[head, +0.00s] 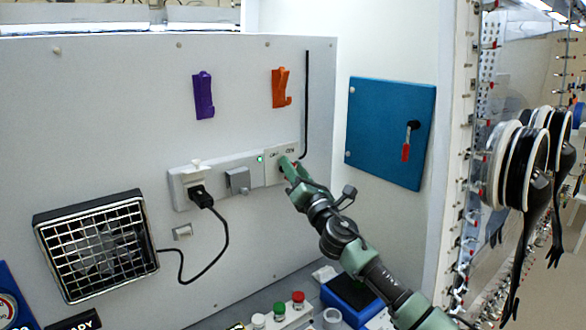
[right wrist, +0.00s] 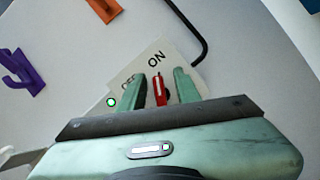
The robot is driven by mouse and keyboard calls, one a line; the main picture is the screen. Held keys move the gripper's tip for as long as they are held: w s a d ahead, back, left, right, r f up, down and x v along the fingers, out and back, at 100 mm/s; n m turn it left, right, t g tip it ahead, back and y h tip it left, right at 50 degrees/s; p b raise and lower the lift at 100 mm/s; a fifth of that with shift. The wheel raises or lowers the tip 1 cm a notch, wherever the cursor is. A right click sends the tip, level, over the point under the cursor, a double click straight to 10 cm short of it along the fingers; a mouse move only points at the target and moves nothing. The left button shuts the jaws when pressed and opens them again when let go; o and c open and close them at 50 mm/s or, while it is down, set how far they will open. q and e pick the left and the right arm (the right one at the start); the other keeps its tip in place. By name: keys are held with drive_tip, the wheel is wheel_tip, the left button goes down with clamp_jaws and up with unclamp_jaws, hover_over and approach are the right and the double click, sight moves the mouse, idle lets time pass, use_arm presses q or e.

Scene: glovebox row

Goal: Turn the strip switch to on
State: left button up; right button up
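The power strip (head: 217,172) is mounted on the light panel, with the switch plate (head: 272,153) at its right end. In the right wrist view the switch plate (right wrist: 130,69) reads ON, with a second label partly hidden behind a finger. The red strip switch (right wrist: 159,90) stands between the two fingers of my right gripper (right wrist: 160,87), with a small gap visible on each side. The gripper is open around it. In the head view my right gripper (head: 288,167) covers the switch. My left gripper is out of view.
A black plug (head: 200,195) with a cord to the fan (head: 97,243) sits in the strip. A green light (right wrist: 111,102) glows on it. Purple (head: 203,95) and orange (head: 281,87) hooks are above. A blue box with red handle (head: 405,150) is right.

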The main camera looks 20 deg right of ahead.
drive_tip(key=b+v, duration=0.1)
drive_tip(key=v, duration=0.6)
drive_tip(key=shift+s+f+b, duration=0.15)
drive_tip(key=shift+s+b, duration=0.2)
drive_tip(key=shift+b, duration=0.05)
idle(0.6)
